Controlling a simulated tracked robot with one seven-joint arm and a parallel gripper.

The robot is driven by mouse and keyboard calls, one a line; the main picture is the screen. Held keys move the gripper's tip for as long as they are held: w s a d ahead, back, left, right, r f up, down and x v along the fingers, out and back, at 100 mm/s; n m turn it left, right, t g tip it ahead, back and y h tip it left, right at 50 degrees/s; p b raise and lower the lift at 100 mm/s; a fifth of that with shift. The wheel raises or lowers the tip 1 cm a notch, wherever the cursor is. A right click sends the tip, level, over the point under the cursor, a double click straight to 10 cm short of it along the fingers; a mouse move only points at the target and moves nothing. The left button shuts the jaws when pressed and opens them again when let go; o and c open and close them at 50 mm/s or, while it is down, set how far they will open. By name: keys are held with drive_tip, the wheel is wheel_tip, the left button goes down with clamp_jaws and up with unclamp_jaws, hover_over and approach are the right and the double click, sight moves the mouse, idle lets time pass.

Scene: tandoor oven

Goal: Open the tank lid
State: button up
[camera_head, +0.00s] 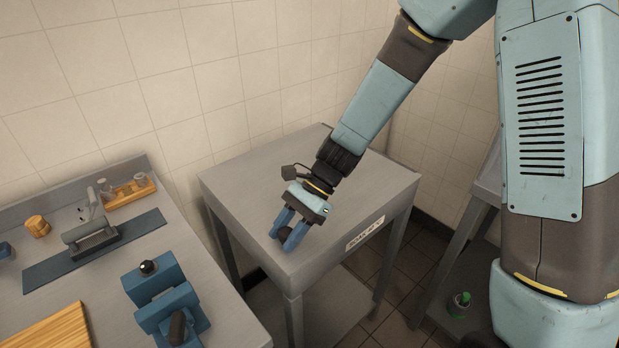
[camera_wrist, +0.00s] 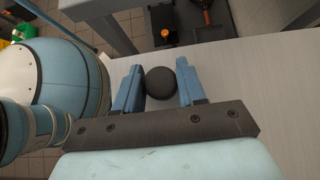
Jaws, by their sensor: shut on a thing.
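My gripper (camera_head: 284,241) is low over the front left part of a grey metal table (camera_head: 236,183), pointing down. Its two blue fingers are shut on a dark round knob (camera_wrist: 160,82), which sits between them in the wrist view. The same knob is a small dark ball in the head view, partly covered by the fingers. I cannot tell whether the knob is fixed to the tabletop or free of it. A white label is on the table's front edge. No separate tank lid can be made out; no raised lid shows.
Left of the table, a counter holds a blue device with a black knob (camera_head: 148,267), a wooden board (camera_head: 48,330), a grey handled tool (camera_head: 91,235) on a dark mat and a wooden rack (camera_head: 130,193). A tiled wall stands behind. The rest of the tabletop is mostly clear.

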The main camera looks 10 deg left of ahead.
drive_tip(key=shift+w+d+r, duration=0.1)
drive_tip(key=shift+w+r, duration=0.05)
drive_tip(key=shift+r, duration=1)
drive_tip(key=shift+w+d+r, duration=0.1)
drive_tip(key=shift+w+r, duration=0.05)
drive_tip(key=shift+r, duration=1.05)
drive_tip(key=shift+w+d+r, duration=0.1)
drive_tip(key=shift+w+r, duration=0.05)
drive_tip(key=shift+r, duration=1)
drive_tip(key=shift+c, duration=0.4)
wheel_tip(320, 180, up, 7)
drive_tip(key=w+d, duration=0.1)
drive_tip(key=shift+w+d+f, duration=0.15)
drive_tip(key=shift+w, duration=0.15)
wheel_tip(320, 180, up, 6)
drive_tip(key=w+d, duration=0.2)
drive_tip(key=shift+w+r, duration=0.2)
drive_tip(key=shift+r, duration=0.05)
drive_tip(key=shift+a, duration=0.1)
